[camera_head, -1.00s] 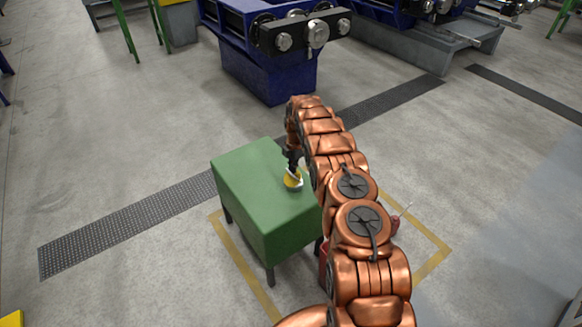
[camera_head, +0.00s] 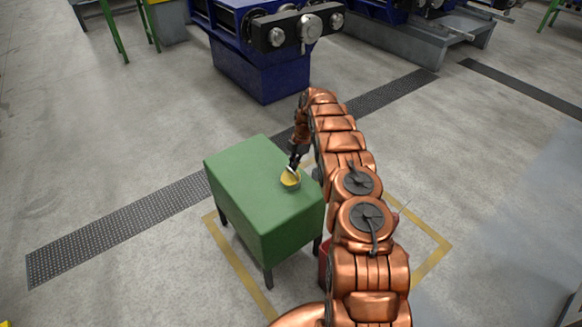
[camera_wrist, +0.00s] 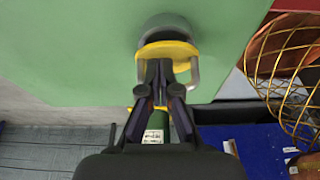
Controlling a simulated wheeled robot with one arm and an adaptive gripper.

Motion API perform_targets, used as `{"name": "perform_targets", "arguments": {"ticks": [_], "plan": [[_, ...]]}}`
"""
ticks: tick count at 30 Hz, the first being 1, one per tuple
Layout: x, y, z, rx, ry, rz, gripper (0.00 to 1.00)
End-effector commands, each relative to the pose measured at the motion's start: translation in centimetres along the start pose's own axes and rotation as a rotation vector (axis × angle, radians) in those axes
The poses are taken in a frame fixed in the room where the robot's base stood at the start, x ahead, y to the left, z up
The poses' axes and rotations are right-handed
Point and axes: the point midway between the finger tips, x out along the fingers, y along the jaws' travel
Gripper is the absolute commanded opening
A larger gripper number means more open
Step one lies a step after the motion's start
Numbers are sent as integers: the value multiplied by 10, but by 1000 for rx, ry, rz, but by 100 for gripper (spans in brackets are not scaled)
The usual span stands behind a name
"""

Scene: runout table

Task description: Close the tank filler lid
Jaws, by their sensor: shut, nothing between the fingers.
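The tank is a green box (camera_head: 245,180) on dark legs. Its filler, with a small yellow part (camera_head: 290,179), sits on the top near the right side. In the wrist view the yellow part (camera_wrist: 168,50) shows beside a grey round collar (camera_wrist: 165,22), with a silver wire loop (camera_wrist: 194,72) around its near side. My gripper (camera_head: 292,170) is shut and empty, its fingertips (camera_wrist: 160,66) at the yellow part, within the loop's outline. Whether they touch it cannot be told. The fingers hide part of the filler, and the lid's exact angle is unclear.
A gold wire basket (camera_wrist: 290,60) is close on the right in the wrist view. A red container (camera_head: 323,265) stands on the floor beside the tank, partly behind my arm. Blue machinery (camera_head: 262,75) stands behind. Floor left of the tank is clear.

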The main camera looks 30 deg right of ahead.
Motion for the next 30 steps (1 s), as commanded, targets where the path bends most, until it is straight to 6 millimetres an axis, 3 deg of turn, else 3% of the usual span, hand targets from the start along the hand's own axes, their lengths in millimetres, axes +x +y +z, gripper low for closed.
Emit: {"name": "perform_targets", "arguments": {"ticks": [18, 30], "plan": [[20, -10, 25, 6, 2, -2, 0], [23, -9, 26, 4, 1, -2, 0]]}}
